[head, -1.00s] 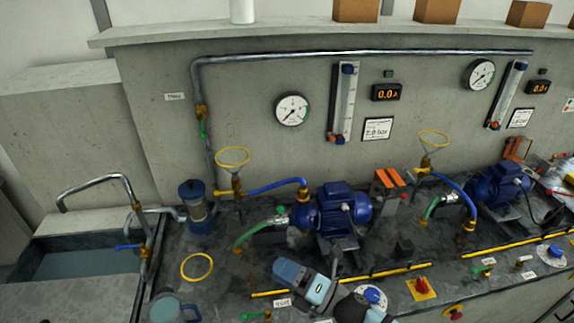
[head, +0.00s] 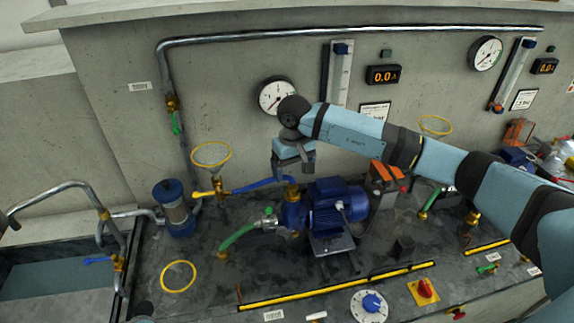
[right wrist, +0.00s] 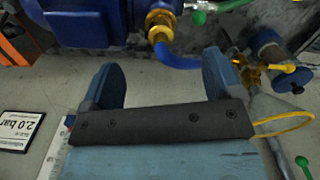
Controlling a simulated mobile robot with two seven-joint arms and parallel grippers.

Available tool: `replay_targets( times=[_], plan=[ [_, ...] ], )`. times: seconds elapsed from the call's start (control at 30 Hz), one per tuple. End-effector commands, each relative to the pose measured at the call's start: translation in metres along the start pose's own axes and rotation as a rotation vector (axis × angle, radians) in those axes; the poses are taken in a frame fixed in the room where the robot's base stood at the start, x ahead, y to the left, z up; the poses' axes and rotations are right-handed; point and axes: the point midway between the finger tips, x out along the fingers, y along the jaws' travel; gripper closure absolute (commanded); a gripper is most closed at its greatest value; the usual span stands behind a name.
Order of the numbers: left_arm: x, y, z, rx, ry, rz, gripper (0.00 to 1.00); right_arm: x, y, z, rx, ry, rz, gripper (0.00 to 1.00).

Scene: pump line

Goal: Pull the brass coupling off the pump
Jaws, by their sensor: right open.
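The brass coupling (head: 291,190) sits on top of the blue pump (head: 328,207), at the end of a blue hose (head: 255,186). In the right wrist view the coupling (right wrist: 160,22) shows beyond my fingertips, with the hose bending down from it. My right gripper (head: 293,168) hangs above the coupling, fingers pointing down. In the right wrist view the gripper (right wrist: 160,62) is open, one finger on each side of the hose and coupling line, with nothing gripped. I cannot tell the exact gap to the coupling. My left gripper is not in view.
A green hose (head: 238,236) meets the pump's left side. A yellow-ringed funnel (head: 211,155) stands left of the hose. A gauge (head: 277,96) and flow tube (head: 338,75) are on the wall behind.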

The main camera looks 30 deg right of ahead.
Motion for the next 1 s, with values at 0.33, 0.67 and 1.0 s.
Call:
replay_targets(
  times=[0.33,0.67,1.0],
  plan=[
    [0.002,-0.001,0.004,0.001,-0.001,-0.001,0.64,0.013,-0.001,0.0,0.0,0.0,0.0,0.15],
    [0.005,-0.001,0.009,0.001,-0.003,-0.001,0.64,0.036,-0.001,0.0,0.001,-0.001,-0.001,0.15],
    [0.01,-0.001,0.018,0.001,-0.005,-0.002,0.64,0.05,-0.001,0.0,0.001,0.001,-0.002,0.15]
  ],
)
